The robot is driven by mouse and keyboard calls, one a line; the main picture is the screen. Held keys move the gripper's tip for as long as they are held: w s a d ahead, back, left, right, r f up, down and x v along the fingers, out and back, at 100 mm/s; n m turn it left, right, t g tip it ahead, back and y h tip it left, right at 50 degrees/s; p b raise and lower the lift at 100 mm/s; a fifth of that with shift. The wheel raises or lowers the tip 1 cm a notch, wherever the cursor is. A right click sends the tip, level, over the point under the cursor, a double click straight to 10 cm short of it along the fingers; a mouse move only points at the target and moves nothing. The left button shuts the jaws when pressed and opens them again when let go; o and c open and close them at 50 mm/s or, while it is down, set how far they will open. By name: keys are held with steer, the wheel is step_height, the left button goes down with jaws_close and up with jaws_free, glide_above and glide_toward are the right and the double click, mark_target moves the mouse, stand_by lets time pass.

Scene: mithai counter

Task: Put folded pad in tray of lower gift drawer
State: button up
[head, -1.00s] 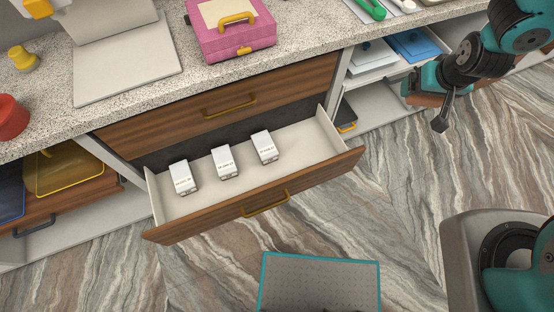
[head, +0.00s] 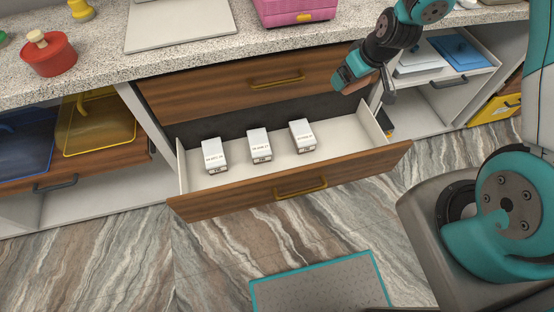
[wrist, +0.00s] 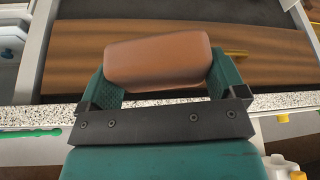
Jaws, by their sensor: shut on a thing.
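The folded pad (wrist: 158,62) is a rounded brown block between the two fingers of my gripper (wrist: 160,76) in the wrist view. My gripper is shut on it. In the head view my gripper (head: 358,80) is above the right back part of the open lower drawer, near the counter front, and a bit of the brown pad shows under it. The lower drawer (head: 290,193) is pulled out, with a wooden front, yellow handle and pale inside. Three white boxes (head: 214,156) (head: 259,146) (head: 302,135) stand in it in a row, leaving bare floor at the right.
The shut upper drawer (head: 215,94) is above the open one. The speckled counter (head: 180,61) carries a red pot (head: 48,56) and a pink case (head: 290,10). Open shelves with trays (head: 455,52) are at the right. A grey mat (head: 320,285) lies on the floor.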

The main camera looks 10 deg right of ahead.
steer(key=w+d+f+n+g+y+b, duration=0.1)
steer(key=w+d+f+n+b, duration=0.1)
steer(key=f+n+b, duration=0.55)
steer(key=w+d+f+n+g+y+b, duration=0.1)
steer(key=w+d+f+n+y+b, duration=0.15)
steer(key=f+b, duration=0.9)
steer(key=b, duration=0.7)
glide_toward(332, 148)
steer(key=shift+g+h, duration=0.3)
steer(key=shift+h, duration=0.05)
steer(key=x, duration=0.6)
steer(key=shift+w+a, duration=0.15)
steer(key=shift+a, duration=0.15)
steer(key=shift+f, duration=0.1)
steer(key=o, duration=0.6)
steer(key=shift+o, duration=0.5)
